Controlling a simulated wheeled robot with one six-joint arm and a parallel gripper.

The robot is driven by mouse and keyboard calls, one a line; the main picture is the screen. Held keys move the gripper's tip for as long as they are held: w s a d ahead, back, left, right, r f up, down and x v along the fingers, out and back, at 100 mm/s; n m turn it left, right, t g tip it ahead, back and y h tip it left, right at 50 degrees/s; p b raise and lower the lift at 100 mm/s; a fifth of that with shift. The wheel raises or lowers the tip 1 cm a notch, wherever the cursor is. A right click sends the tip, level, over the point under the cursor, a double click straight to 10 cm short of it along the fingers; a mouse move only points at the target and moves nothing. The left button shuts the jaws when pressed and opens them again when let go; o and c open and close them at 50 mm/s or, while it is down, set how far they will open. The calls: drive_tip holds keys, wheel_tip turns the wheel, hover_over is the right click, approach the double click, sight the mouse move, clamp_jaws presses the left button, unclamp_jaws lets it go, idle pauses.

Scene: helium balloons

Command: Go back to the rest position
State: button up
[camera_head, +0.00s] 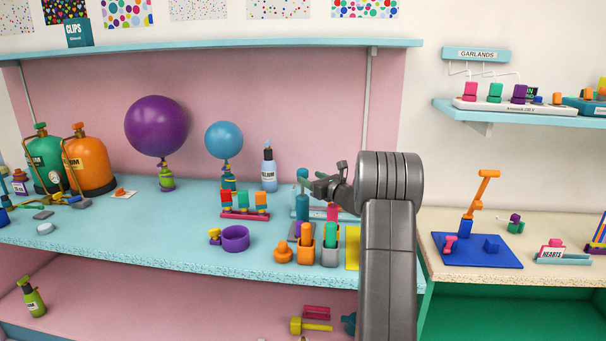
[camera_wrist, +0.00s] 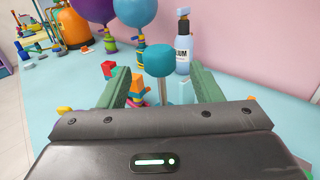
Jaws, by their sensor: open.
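My gripper (camera_head: 312,178) is at the end of my grey arm, above the right part of the blue table (camera_head: 110,235). In the wrist view its two green fingers (camera_wrist: 160,85) are spread apart. A teal knob on a thin stem (camera_wrist: 160,60) shows between them, with a visible gap to each finger. In the head view a teal upright piece (camera_head: 302,207) stands just below the fingertips. I cannot tell how far the knob is from the fingers in depth.
Holders with coloured pieces (camera_head: 305,252), a purple ring (camera_head: 235,239) and a red rack (camera_head: 245,214) are near my arm. A shelf (camera_head: 200,46) runs above.

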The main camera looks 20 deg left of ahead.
sight(306, 175)
drive_tip(key=shift+s+d, duration=0.2)
drive_tip(key=shift+d, duration=0.05)
drive_tip(key=shift+w+a+r+p, duration=0.1)
drive_tip(key=shift+w+a+p, duration=0.2)
drive_tip(key=shift+a, duration=0.1)
drive_tip(key=p+x, duration=0.2)
drive_tip(key=x, duration=0.3)
drive_tip(key=shift+s+r+p, duration=0.1)
drive_tip(key=shift+p, duration=0.3)
wheel_tip(306, 175, down, 2)
drive_tip(key=shift+a+b, duration=0.1)
drive_tip(key=shift+b, duration=0.6)
drive_tip(key=shift+f+b, duration=0.5)
drive_tip(key=shift+f, duration=0.4)
